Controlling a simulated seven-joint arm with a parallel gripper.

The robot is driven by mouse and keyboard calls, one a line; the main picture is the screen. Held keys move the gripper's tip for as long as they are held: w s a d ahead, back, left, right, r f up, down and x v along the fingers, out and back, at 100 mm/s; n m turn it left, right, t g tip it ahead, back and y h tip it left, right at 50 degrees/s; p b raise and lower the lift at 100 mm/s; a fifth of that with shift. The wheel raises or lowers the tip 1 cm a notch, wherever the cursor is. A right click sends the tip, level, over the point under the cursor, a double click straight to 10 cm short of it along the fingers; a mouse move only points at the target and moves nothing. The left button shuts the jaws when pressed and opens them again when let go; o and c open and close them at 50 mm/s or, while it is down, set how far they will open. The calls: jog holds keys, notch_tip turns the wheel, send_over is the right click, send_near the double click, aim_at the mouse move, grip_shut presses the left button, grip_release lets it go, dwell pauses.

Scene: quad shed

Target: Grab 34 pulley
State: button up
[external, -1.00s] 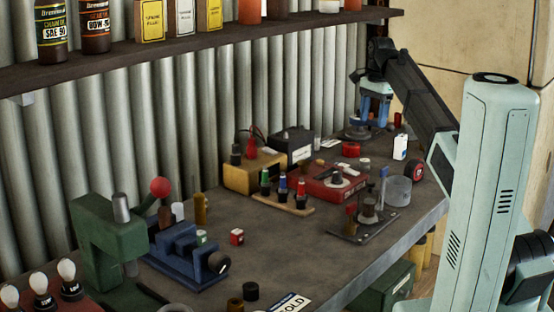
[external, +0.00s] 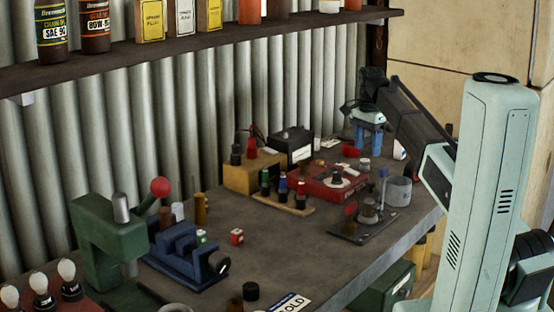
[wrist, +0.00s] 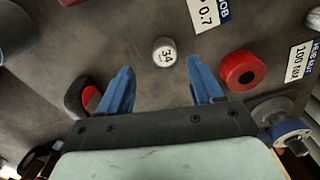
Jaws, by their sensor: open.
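The 34 pulley (wrist: 164,51) is a small, pale round piece marked "34" on its top in the wrist view. It stands on the grey bench just beyond the fingertips, roughly centred between them and not touched. A small pale piece (external: 364,163) below the gripper in the external view appears to be the same one. My gripper (wrist: 160,66) has two blue fingers, open and empty, pointing down at the bench. In the external view my gripper (external: 369,150) is over the far right of the bench.
A red roll with a dark centre (wrist: 241,71) lies right of the fingers. A red and black round object (wrist: 80,98) is beside the left finger. A metal wheel with a blue part (wrist: 288,130) is lower right. A grey cup (external: 397,190) and red box (external: 325,182) stand nearer the camera.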

aim_at(365, 160)
jog(key=shift+w+a+f, duration=0.1)
jog(key=shift+w+f, duration=0.05)
jog(key=shift+f, duration=1.15)
jog(key=shift+w+a+f, duration=0.1)
jog(key=shift+f, duration=1.2)
jog(key=c, duration=1.1)
